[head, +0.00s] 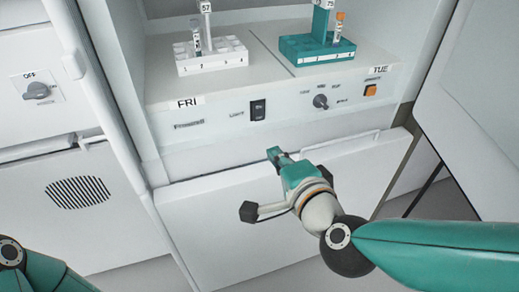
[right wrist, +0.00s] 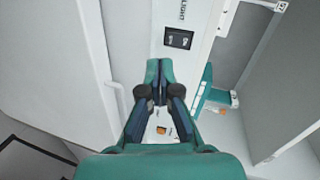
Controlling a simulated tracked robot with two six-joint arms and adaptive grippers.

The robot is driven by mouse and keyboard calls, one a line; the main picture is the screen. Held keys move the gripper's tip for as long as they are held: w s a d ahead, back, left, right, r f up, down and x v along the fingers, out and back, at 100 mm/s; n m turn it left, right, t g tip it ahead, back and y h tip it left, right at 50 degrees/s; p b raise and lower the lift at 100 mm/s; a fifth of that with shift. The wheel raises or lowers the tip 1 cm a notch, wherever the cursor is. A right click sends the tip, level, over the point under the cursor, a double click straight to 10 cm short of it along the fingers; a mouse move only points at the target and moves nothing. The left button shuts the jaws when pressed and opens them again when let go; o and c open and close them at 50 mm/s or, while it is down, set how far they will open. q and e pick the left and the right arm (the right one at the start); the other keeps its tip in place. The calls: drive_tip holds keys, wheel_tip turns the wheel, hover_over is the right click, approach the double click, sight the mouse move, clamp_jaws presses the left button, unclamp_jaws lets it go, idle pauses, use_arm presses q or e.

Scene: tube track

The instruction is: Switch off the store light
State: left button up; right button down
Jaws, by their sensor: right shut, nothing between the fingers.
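The light switch (head: 257,109) is a black rocker on the white front panel of the store, right of a small label that seems to read LIGHT. It also shows in the right wrist view (right wrist: 178,40), beside the LIGHT label (right wrist: 185,12). I cannot tell which side of the rocker is pressed. My right gripper (head: 274,153) is shut and empty, below the switch in the head view and apart from it. In the right wrist view its fingertips (right wrist: 158,66) are together, just short of the switch in the picture. My left gripper is out of view.
A round knob (head: 320,101) and an orange button (head: 370,90) are right of the switch. A white rack (head: 212,66) and a teal rack (head: 316,50) with tubes stand on the shelf above. A white drawer front (head: 235,215) lies below. Another OFF knob (head: 38,91) is at left.

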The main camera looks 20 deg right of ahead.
use_arm(q)
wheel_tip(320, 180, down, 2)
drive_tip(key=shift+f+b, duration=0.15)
drive_tip(key=shift+b, duration=0.4)
use_arm(e)
drive_tip(key=shift+s+d+r+m+t, duration=0.2)
drive_tip(key=shift+s+m, duration=0.2)
drive_tip(key=shift+s+d+r+m+t, duration=0.15)
drive_tip(key=shift+s+d+m+t, duration=0.05)
drive_tip(key=shift+s+m, duration=0.2)
drive_tip(key=shift+w, duration=0.2)
drive_tip(key=p, duration=0.5)
approach(259, 112)
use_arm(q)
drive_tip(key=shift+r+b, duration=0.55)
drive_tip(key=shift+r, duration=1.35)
use_arm(e)
drive_tip(key=shift+w+a+f, duration=0.25)
drive_tip(key=shift+w+f, duration=0.35)
drive_tip(key=shift+w, duration=0.5)
drive_tip(key=shift+w+a+f, duration=0.2)
drive_tip(key=shift+w+f, duration=0.45)
drive_tip(key=shift+w, duration=0.5)
drive_tip(key=shift+w+a+f, duration=0.25)
drive_tip(key=shift+w+f, duration=0.35)
drive_tip(key=shift+w, duration=0.5)
